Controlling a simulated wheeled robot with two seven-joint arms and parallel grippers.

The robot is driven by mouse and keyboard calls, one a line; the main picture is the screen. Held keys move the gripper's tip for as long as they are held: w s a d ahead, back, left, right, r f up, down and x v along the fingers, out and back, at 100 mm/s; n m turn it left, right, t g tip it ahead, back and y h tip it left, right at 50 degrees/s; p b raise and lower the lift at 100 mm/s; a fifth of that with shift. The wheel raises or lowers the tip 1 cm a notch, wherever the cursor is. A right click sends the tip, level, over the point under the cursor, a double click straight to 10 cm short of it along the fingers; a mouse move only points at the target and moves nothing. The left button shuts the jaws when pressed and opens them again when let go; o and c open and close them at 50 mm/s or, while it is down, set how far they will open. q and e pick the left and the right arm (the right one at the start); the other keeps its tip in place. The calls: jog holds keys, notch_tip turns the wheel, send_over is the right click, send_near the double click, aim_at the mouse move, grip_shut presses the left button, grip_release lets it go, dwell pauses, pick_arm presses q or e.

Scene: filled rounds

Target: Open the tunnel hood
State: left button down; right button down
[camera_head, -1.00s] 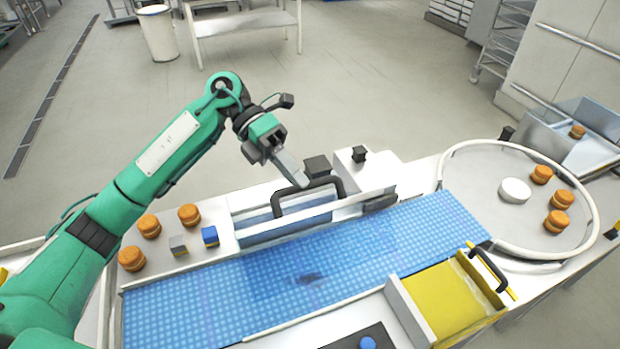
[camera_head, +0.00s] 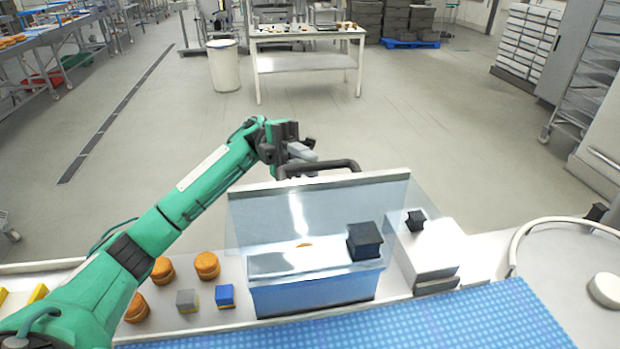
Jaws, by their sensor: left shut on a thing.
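The tunnel hood (camera_head: 320,207) is a clear panel with a pale top rim. It stands raised and upright at the far side of the blue belt. Its black handle (camera_head: 335,165) is at the top edge. My left gripper (camera_head: 300,160) reaches over from the left and is shut on the handle at its left end. The tunnel's blue box body (camera_head: 315,297) shows below the panel. A small orange item shows through the clear panel. My right gripper is out of view.
Orange filled rounds (camera_head: 207,265), a grey cube (camera_head: 187,300) and a blue cube (camera_head: 225,296) sit left of the tunnel. A black block (camera_head: 365,240) and a white box (camera_head: 428,250) are at its right. The blue belt (camera_head: 420,325) runs in front.

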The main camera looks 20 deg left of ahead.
pick_arm(q)
jog(key=shift+w+a+f+h, duration=0.3)
jog(key=shift+w+a, duration=0.15)
jog(key=shift+w, duration=0.2)
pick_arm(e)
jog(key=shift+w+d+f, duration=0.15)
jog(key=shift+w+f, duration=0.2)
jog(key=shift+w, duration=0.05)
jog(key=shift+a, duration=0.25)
pick_arm(q)
jog(key=c, duration=1.4)
grip_release()
jog(key=shift+w, duration=0.1)
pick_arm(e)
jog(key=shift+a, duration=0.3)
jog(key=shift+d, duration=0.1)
